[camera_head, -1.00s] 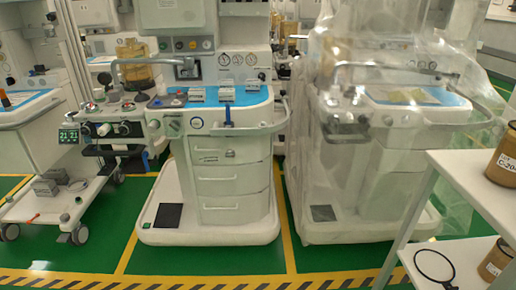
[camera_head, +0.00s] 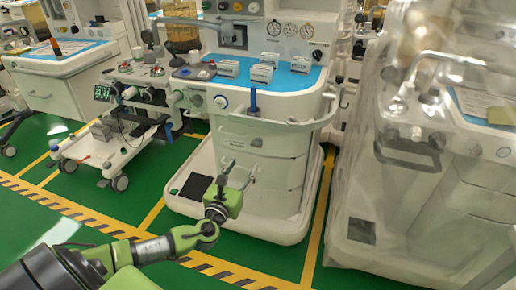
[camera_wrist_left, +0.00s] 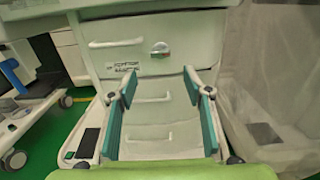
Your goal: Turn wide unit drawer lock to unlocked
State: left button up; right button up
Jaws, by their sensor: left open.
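The wide unit (camera_head: 262,125) is the white cart in the middle, with a stack of drawers in its front. Its drawer lock (camera_wrist_left: 160,49) is a small rounded knob with a reddish mark, on the top drawer front, right of a handle. In the head view the lock (camera_head: 256,142) is tiny, and its setting cannot be read. My left gripper (camera_head: 241,170) is in front of the drawers, below the lock. In the wrist view its two fingers (camera_wrist_left: 159,90) stand wide apart with nothing between them, and the lock shows beyond and above them. My right gripper is not in view.
A plastic-covered cart (camera_head: 415,170) stands close on the right. A wheeled trolley (camera_head: 100,150) with a monitor stands on the left. The wide unit's base (camera_head: 285,225) juts out at floor level.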

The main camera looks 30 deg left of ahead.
aim_at(255, 146)
pick_arm(q)
jog(key=b+x, duration=0.1)
jog(key=x, duration=0.9)
jog(key=shift+f+b, duration=0.1)
jog(key=shift+b, duration=0.3)
jog(key=shift+w+a, duration=0.15)
jog(key=shift+w, duration=0.35)
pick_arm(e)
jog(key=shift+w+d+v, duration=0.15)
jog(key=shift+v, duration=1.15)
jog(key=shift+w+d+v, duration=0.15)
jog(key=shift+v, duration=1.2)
pick_arm(q)
jog(key=c, duration=1.1)
